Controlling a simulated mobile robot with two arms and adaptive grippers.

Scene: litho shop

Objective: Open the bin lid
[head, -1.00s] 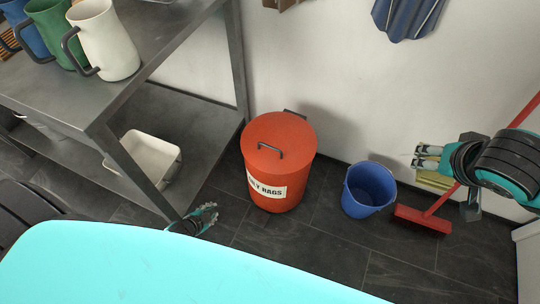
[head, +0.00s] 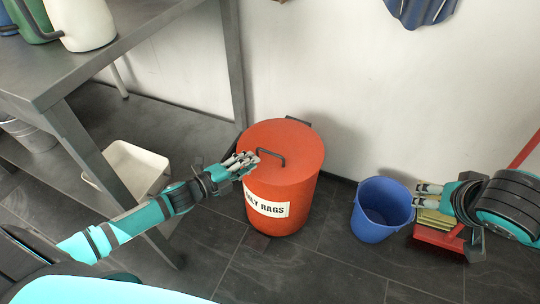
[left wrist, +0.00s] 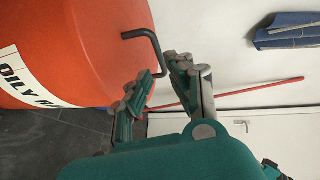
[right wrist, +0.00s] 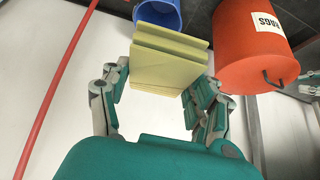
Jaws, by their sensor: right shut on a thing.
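The red bin (head: 275,222) stands on the floor with its lid (head: 295,140) lying closed on top and an "OILY RAGS" label on its front. A dark bent handle (head: 272,153) rises from the lid. My left gripper (head: 250,160) is open at the left side of the handle. In the left wrist view, the handle (left wrist: 146,36) reaches down to the gap between the open fingers (left wrist: 160,75); contact cannot be told. My right gripper (head: 425,196) is shut on a yellow layered block (right wrist: 165,60), away to the right of the bin.
The wall is close behind the bin.

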